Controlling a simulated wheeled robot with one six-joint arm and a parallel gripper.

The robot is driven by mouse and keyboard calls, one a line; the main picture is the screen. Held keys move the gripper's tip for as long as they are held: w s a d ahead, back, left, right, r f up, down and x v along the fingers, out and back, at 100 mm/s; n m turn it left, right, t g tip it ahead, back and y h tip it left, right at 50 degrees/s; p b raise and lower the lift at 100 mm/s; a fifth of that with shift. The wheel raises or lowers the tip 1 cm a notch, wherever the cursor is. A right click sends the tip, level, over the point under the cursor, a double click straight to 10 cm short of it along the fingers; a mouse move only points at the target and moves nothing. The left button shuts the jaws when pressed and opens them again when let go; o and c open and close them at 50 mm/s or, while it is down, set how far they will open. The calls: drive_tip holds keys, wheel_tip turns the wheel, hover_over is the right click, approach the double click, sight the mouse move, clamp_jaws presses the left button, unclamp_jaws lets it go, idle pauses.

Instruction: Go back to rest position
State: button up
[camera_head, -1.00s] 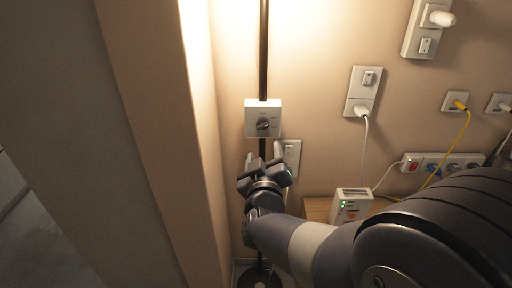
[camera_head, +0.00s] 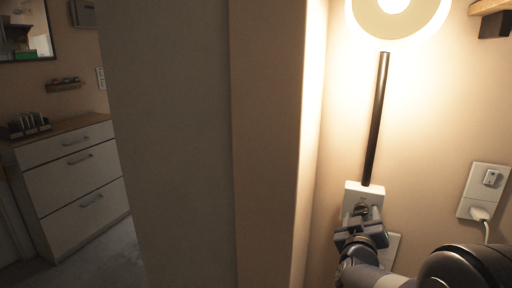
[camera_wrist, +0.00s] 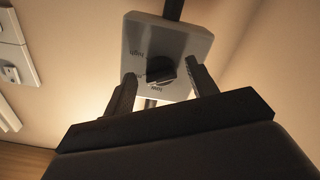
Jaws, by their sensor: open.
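My gripper (camera_head: 360,230) is in front of a white control box with a black knob (camera_head: 364,197) on a dark lamp pole. In the wrist view, its two fingers (camera_wrist: 158,88) stand apart on either side of the box's black knob (camera_wrist: 161,71). The words "high" and "low" show on the box face (camera_wrist: 150,42). The fingers hold nothing that I can see; whether they touch the knob I cannot tell. My forearm reaches in from the lower right of the head view.
The lit round lamp head (camera_head: 397,14) tops the pole (camera_head: 376,120). A wide wall edge (camera_head: 268,140) stands left of the lamp. Beyond it are a white drawer cabinet (camera_head: 75,180) and some floor. A wall socket with a plug (camera_head: 483,192) is at right.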

drive_tip(key=shift+s, duration=0.1)
drive_tip(key=p+v, duration=0.1)
drive_tip(key=v, duration=1)
drive_tip(key=b+x, duration=0.1)
drive_tip(key=x, duration=1)
drive_tip(key=shift+w+f, duration=0.15)
drive_tip(key=shift+w, duration=0.05)
drive_tip(key=shift+s+m+b, duration=0.1)
drive_tip(key=shift+m+b, duration=0.25)
drive_tip(key=shift+m, duration=0.35)
drive_tip(key=s+a+m+b, duration=0.2)
drive_tip(key=s+a+m, duration=0.2)
drive_tip(key=s+m, duration=0.5)
drive_tip(key=shift+a+m, duration=0.15)
drive_tip(key=shift+m, duration=0.55)
